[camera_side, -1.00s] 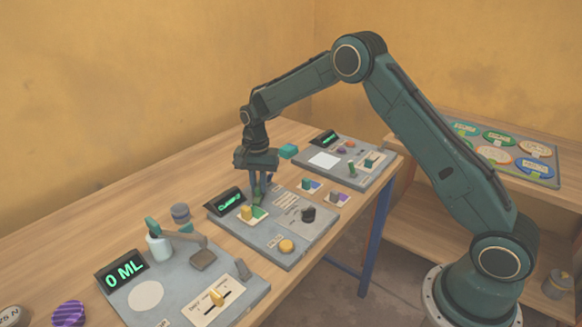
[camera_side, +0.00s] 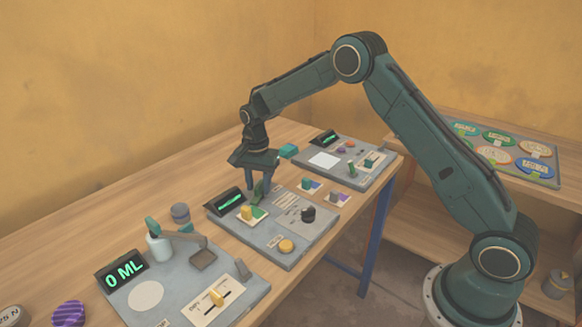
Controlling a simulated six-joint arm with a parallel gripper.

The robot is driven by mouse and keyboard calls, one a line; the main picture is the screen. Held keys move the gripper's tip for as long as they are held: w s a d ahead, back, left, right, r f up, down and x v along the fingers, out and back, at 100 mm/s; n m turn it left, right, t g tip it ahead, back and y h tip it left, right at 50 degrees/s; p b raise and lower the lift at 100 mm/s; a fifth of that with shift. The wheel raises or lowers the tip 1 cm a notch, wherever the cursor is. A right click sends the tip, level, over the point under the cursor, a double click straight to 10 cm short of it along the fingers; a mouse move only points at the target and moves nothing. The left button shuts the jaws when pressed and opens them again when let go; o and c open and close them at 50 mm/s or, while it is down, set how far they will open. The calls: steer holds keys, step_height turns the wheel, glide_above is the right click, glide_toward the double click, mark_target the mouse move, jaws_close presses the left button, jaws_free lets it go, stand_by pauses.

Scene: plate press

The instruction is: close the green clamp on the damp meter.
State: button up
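The middle grey panel (camera_side: 268,243) has a tilted black display (camera_side: 230,202) showing a green bar; I take it for the damp meter. The green clamp (camera_side: 258,190) stands as a small upright piece near the panel's back edge, right of the display. My gripper (camera_side: 260,190) points down over it, one finger on each side with a visible gap between them. The fingers look apart, and I cannot tell whether either touches the clamp. The clamp's foot and jaw are too small to make out.
The panel also carries a yellow block (camera_side: 246,213), a black knob (camera_side: 308,214) and a yellow knob (camera_side: 286,246). A panel reading 0 ML (camera_side: 125,271) lies in front left. Another panel (camera_side: 352,174) lies behind right.

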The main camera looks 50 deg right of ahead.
mark_target(259, 185)
steer(key=shift+r, duration=0.1)
step_height(259, 185, up, 14)
steer(key=shift+f, duration=0.2)
stand_by(0.7)
stand_by(0.3)
